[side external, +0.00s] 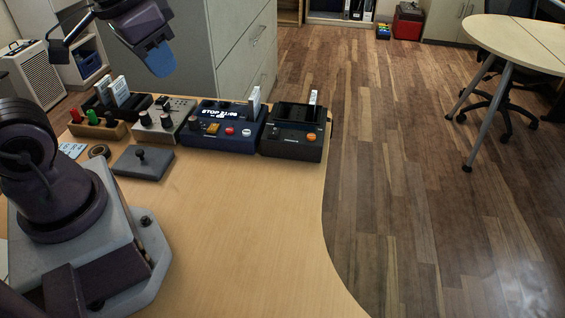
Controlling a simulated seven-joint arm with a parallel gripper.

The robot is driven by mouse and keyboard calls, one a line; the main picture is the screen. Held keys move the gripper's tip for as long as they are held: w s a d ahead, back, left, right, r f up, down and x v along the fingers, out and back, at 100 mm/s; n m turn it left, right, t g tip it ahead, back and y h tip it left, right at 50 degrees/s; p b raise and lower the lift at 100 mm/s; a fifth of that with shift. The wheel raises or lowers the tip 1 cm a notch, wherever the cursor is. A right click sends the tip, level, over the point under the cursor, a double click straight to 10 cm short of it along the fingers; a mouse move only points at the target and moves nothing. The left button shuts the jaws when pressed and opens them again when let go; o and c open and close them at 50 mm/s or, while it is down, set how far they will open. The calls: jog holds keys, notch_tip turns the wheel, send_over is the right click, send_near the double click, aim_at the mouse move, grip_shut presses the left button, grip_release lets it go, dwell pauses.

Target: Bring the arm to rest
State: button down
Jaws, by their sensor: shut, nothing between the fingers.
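My gripper (160,59) is at the upper left of the side external view, raised above the back of the desk. Its blue fingers point down and are shut with nothing between them. It hangs apart from the devices below it. My arm rises from its base at the left of the desk; part of the arm is cut off by the picture's edge.
The desk's front is clear. A cabinet (225,45) stands behind.

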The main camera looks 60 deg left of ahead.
jog(key=shift+m+t+h, duration=0.3)
jog(key=shift+m+t, duration=0.3)
jog(key=shift+t, duration=0.3)
jog(key=d+r, duration=0.1)
jog(key=s+d+r, duration=0.1)
jog(key=r, duration=0.1)
jog(key=shift+d+r, duration=0.1)
jog(key=shift+d, duration=0.25)
